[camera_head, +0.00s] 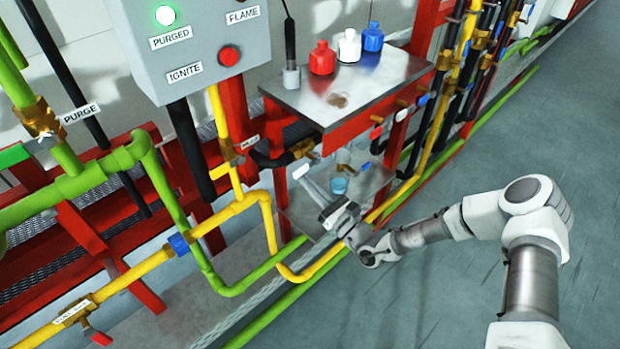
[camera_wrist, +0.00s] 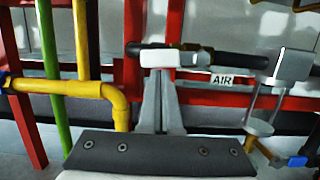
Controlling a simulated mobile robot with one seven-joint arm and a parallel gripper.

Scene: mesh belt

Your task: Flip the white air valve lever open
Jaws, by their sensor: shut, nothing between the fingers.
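The white air valve lever (camera_head: 300,171) is on a black pipe with a brass valve body, below the small metal table. In the wrist view the white lever handle (camera_wrist: 158,58) lies across the tips of my fingers, with the AIR label (camera_wrist: 222,79) to its right. My gripper (camera_head: 308,182) reaches in from the lower right in the head view. In the wrist view its fingers (camera_wrist: 159,76) are shut together, with nothing held. The tips are at or very close to the lever; contact cannot be told. The lever hides part of the valve behind it.
A yellow pipe (camera_wrist: 118,106) and a green pipe (camera_wrist: 52,75) stand left of my gripper. The metal table (camera_head: 375,80) above holds red, white and blue bottles. The floor (camera_head: 440,270) at right is clear.

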